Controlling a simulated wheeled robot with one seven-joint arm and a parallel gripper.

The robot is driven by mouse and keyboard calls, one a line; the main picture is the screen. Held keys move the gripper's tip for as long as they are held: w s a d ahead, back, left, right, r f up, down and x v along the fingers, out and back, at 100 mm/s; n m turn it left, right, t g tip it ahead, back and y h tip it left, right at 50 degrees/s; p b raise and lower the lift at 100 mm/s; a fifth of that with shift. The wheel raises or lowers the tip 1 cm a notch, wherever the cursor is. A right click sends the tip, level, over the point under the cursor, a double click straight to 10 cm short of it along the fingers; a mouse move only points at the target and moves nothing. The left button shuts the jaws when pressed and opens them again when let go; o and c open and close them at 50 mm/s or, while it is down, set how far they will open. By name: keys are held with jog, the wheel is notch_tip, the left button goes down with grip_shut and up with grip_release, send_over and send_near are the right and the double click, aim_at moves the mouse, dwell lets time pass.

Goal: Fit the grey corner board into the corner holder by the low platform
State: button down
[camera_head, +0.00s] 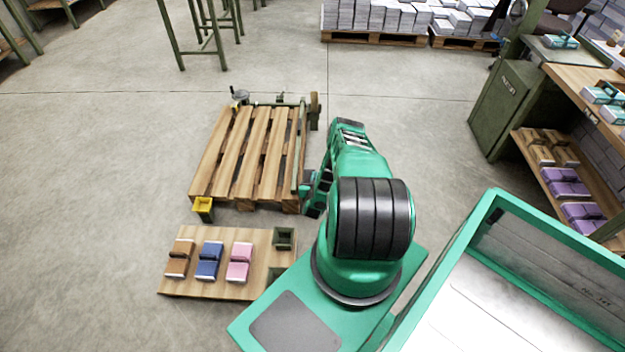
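The low platform is a slatted wooden pallet (233,150) on the floor, left of my arm. A long, thin grey-green strip (301,140) runs along its right side; it may be the grey corner board, but I cannot tell for sure. A small yellow open-topped holder (203,205) is at the pallet's near left corner; I cannot tell if it is the corner holder. My gripper (309,181) is low at the pallet's right edge, close to the strip's near end. My arm partly hides it, so its fingers and any grip on the strip are unclear.
A wooden board (215,287) before the pallet bears brown, blue and pink blocks and a dark green open box (284,237). A wooden post (315,108) and a clamp-like fitting (240,96) are at the pallet's far side. Floor left is clear; a green cabinet (510,105) stands right.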

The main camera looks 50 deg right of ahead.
jog(key=c, duration=2)
grip_release()
